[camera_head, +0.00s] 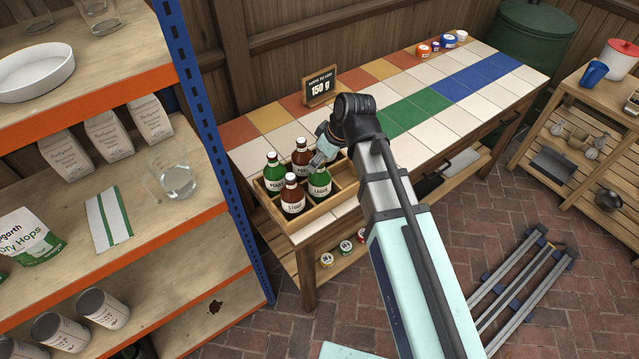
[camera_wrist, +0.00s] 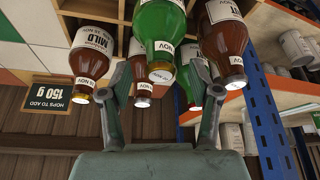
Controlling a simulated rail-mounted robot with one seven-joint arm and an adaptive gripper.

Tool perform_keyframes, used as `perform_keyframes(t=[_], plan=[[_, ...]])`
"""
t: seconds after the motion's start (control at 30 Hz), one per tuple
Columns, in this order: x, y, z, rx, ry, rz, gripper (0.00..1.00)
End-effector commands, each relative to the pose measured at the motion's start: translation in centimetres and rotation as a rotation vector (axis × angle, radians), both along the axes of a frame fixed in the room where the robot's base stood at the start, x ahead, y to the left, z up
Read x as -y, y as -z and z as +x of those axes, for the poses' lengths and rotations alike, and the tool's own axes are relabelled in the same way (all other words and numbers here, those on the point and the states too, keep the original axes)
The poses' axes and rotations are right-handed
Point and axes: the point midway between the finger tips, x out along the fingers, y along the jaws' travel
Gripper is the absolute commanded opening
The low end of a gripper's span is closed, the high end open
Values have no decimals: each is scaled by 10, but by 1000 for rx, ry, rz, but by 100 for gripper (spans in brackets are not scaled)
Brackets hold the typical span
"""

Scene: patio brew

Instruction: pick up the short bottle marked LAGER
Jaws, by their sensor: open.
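A wooden divided crate (camera_head: 345,187) on the tiled table holds several brown and green bottles with white labels. The front right green bottle (camera_head: 319,184) has a label that seems to read LAGER, but the print is small. My gripper (camera_head: 318,158) is above the crate, just behind that bottle. In the wrist view, my gripper (camera_wrist: 163,78) is open, with a green bottle (camera_wrist: 165,42) between or just beyond its fingers. I cannot tell whether they touch it. Its label is mostly cut off. A brown bottle marked MILD (camera_wrist: 90,55) is left of the fingers.
Brown bottles (camera_wrist: 226,50) (camera_head: 292,195) and another green bottle (camera_head: 272,170) stand close by. A sign reading 150 g (camera_head: 320,87) is behind the crate. A shelf with a blue post (camera_head: 205,120) is at left. The table's middle is clear.

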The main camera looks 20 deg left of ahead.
Motion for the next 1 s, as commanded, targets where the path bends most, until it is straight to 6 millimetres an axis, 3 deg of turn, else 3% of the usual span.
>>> perform_keyframes(t=[0.2, 0.43, 0.47, 0.63, 1.0], plan=[[-5, 13, 1, -1, 0, -1, 62], [-6, 15, 2, 0, 0, 0, 62], [-6, 15, 1, 0, 0, 0, 59], [-5, 14, 1, 0, 0, 0, 0], [-6, 14, 2, 0, 0, 1, 0]])
